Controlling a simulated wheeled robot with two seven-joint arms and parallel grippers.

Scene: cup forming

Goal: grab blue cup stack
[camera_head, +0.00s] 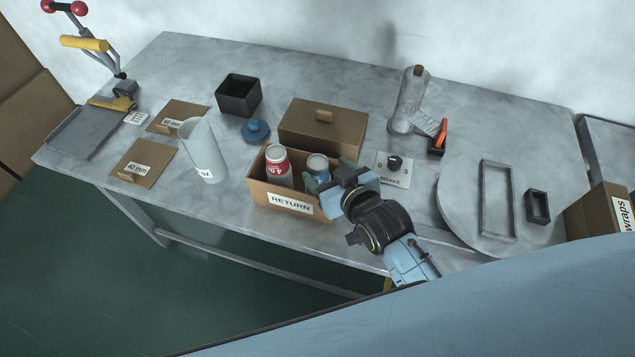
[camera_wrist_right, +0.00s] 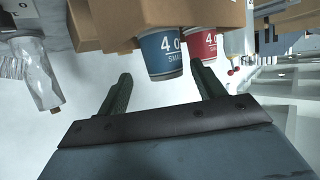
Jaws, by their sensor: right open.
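The blue cup stack (camera_head: 318,163) stands in the right part of the cardboard box marked RETURN (camera_head: 291,203). In the right wrist view the blue cup stack (camera_wrist_right: 161,53) shows a "4 o" SMALL label and lies ahead of the fingertips, across the gap between them. My right gripper (camera_head: 328,175) is open at the box's right end, with its fingers close to the blue stack. In the wrist view the gripper (camera_wrist_right: 162,72) has nothing between its fingers. Whether a finger touches the stack I cannot tell. My left gripper is out of view.
A red cup stack (camera_head: 278,166) stands left of the blue one in the same box; it also shows in the wrist view (camera_wrist_right: 203,46). A lidded brown box (camera_head: 322,130) is behind.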

